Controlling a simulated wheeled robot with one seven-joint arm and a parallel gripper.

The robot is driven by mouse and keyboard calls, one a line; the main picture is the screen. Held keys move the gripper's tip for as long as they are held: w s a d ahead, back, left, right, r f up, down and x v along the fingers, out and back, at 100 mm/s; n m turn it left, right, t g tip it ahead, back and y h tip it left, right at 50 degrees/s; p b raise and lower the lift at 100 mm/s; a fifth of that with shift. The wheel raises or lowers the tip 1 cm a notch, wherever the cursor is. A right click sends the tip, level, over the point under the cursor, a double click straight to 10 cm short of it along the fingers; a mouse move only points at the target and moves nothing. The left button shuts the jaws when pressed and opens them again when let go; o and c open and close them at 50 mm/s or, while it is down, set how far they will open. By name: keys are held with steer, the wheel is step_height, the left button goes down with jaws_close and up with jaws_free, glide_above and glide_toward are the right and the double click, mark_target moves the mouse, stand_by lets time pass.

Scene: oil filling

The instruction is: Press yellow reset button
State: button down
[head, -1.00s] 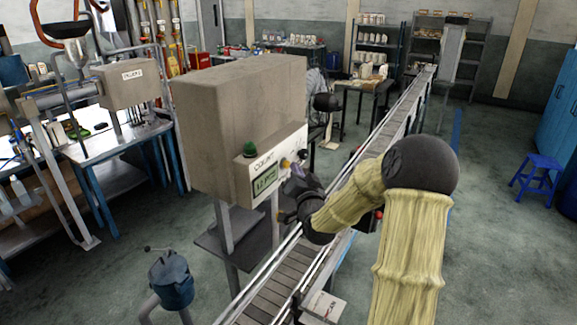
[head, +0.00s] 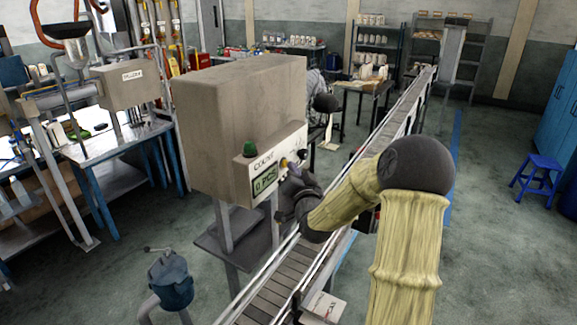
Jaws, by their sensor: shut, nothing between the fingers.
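The yellow reset button (head: 284,163) sits on the white front panel of a large grey-brown counter box (head: 240,120). The panel reads COUNT and has a small green display (head: 265,181), which appears to read 0 PCS. My gripper (head: 291,169) is shut and empty, with its tip right at the yellow button. The tip covers the panel just below and right of the button. I cannot tell from this view whether the tip touches it.
A green dome button (head: 250,149) stands on the panel's upper left. A conveyor (head: 284,275) runs beside and below the box, under my arm. A blue-grey valve fitting (head: 171,280) stands at the lower left, and a blue stool (head: 537,176) at the far right. Open floor lies at right.

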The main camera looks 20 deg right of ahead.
stand_by(0.3)
steer(key=shift+s+d+b, duration=0.3)
steer(key=shift+s+d, duration=0.25)
steer(key=shift+s, duration=0.2)
steer(key=s+d, duration=0.1)
steer(key=s, duration=0.1)
steer(key=s+d, duration=0.2)
steer(key=shift+b, duration=0.35)
stand_by(0.7)
